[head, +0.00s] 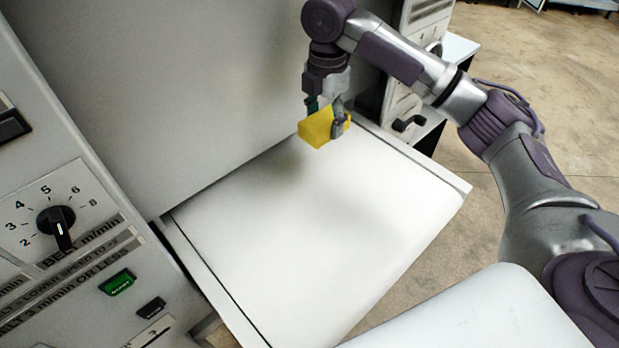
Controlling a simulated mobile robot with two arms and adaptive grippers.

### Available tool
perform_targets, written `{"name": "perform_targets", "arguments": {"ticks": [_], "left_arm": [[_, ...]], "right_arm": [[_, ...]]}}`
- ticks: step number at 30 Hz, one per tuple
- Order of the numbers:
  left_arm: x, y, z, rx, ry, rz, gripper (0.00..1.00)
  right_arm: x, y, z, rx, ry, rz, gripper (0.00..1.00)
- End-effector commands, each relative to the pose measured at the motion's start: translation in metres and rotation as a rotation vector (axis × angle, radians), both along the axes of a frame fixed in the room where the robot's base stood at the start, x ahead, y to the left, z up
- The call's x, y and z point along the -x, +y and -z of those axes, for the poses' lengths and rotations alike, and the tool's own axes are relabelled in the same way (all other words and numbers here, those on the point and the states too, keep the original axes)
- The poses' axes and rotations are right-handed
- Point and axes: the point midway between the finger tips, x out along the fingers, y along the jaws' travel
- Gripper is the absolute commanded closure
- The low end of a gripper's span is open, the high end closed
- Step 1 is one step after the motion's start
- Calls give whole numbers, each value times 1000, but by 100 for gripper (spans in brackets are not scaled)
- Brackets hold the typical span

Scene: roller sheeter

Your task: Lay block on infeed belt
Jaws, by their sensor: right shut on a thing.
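A yellow block (316,128) is held in my right gripper (327,110), which is shut on it. The gripper points down from the top of the view, with the block at its fingertips. The block shows over the far right part of the white infeed belt (310,235). It looks raised above the belt, but the exact gap is hard to tell. The belt's visible surface is bare. My left gripper is not in view.
A control panel with a speed dial (56,222) and a green button (118,284) stands at the left. A tall grey machine wall (190,90) rises behind the belt. A cabinet with a black handle (408,123) is beyond it. Open floor (540,90) lies to the right.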

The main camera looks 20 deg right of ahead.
Motion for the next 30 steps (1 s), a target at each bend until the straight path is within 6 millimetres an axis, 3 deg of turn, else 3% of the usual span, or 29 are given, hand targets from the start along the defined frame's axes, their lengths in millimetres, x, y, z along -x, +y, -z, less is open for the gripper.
{"name": "perform_targets", "arguments": {"ticks": [5, 9, 14, 17, 21, 25, 30], "left_arm": [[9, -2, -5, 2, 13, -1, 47], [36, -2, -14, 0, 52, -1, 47], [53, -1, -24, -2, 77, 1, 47], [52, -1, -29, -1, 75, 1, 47], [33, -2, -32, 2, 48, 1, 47], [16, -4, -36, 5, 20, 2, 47], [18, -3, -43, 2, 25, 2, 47]], "right_arm": [[13, 4, 6, 2, 2, -3, 93], [42, 15, 22, 2, 3, -5, 93], [77, 28, 44, 2, 3, -4, 93], [94, 35, 55, 1, 3, -3, 93], [107, 41, 65, 0, 1, 0, 93], [111, 42, 73, 0, 1, 1, 93], [111, 42, 98, 1, 2, 2, 93]]}}
